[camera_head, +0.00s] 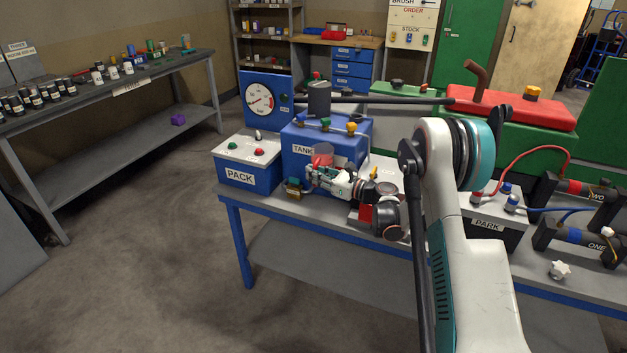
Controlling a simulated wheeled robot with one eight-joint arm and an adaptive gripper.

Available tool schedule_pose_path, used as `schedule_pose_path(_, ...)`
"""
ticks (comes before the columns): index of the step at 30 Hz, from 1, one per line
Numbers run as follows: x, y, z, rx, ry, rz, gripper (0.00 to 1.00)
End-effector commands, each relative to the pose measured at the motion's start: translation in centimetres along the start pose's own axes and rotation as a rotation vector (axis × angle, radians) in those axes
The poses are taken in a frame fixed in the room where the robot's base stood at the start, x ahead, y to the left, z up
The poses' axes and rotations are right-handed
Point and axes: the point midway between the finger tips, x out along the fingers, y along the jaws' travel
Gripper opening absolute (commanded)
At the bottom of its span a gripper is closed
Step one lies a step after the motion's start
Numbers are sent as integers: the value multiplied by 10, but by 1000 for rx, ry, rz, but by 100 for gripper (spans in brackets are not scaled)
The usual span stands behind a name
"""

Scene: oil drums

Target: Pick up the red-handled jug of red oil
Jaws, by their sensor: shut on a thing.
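A small jug with red in it (322,155) shows in front of the blue TANK box, just above and behind my gripper (318,178). My gripper is shut on this jug, near the front edge of the bench. My gripper's fingers and wrist cover its lower part, and its handle cannot be made out clearly. The jug looks roughly upright. Whether it touches the bench cannot be told from this view.
The blue TANK box (297,162) with coloured valves stands close behind the jug. The PACK box (237,178) is to its left, the gauge panel (259,98) behind. The PARK box (491,225) is on the right. The left workbench (150,75) holds several small jars.

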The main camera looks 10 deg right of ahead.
Motion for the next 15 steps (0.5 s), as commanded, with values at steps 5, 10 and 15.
schedule_pose_path(5,0,0,21,0,-1,0,0)
schedule_pose_path(10,0,0,37,0,-1,0,0)
schedule_pose_path(15,0,0,49,0,-1,0,0)
